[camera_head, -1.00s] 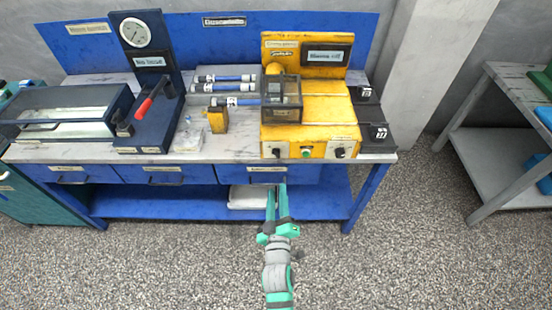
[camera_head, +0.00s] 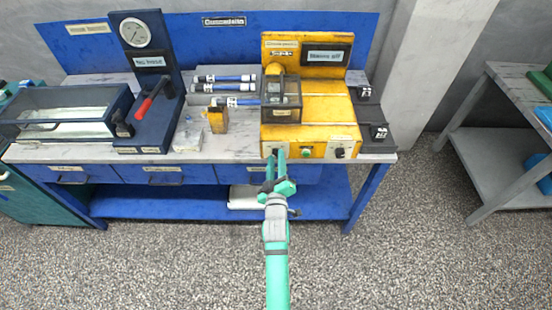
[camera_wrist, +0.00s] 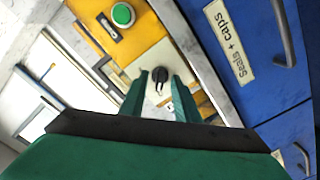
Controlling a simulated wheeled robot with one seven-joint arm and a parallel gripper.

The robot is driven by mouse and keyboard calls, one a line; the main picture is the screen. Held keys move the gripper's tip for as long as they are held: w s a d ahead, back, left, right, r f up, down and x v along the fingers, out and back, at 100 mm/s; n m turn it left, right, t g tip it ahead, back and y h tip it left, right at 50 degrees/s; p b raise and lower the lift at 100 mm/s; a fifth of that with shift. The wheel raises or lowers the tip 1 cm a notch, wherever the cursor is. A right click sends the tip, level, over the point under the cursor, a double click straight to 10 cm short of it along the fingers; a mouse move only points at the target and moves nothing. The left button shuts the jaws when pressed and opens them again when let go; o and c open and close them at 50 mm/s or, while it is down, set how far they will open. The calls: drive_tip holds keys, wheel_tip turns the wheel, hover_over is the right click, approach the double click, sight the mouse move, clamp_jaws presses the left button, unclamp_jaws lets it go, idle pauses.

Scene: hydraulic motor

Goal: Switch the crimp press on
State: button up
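The yellow crimp press (camera_head: 320,112) stands at the right of the blue workbench, with a display (camera_head: 325,56) whose small text seems to end in "off". Its front has a black knob at the left (camera_head: 275,152), a green button (camera_head: 306,153) and another black knob at the right (camera_head: 340,153). My gripper (camera_head: 276,155) is at the left knob, which it partly hides. In the wrist view, the fingers are apart and the left knob (camera_wrist: 160,74) shows between their tips; I cannot tell whether they touch it. The green button also shows there (camera_wrist: 122,14).
A clear-sided guard box (camera_head: 281,98) sits on the press. Hoses (camera_head: 228,86), a yellow block (camera_head: 218,120) and a gauge stand with a red-handled lever (camera_head: 150,100) are to the left. Labelled drawers (camera_wrist: 262,60) lie just below the press front. The floor in front is clear.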

drive_tip(key=shift+w, duration=0.5)
clamp_jaws()
drive_tip(key=c, duration=0.7)
unclamp_jaws()
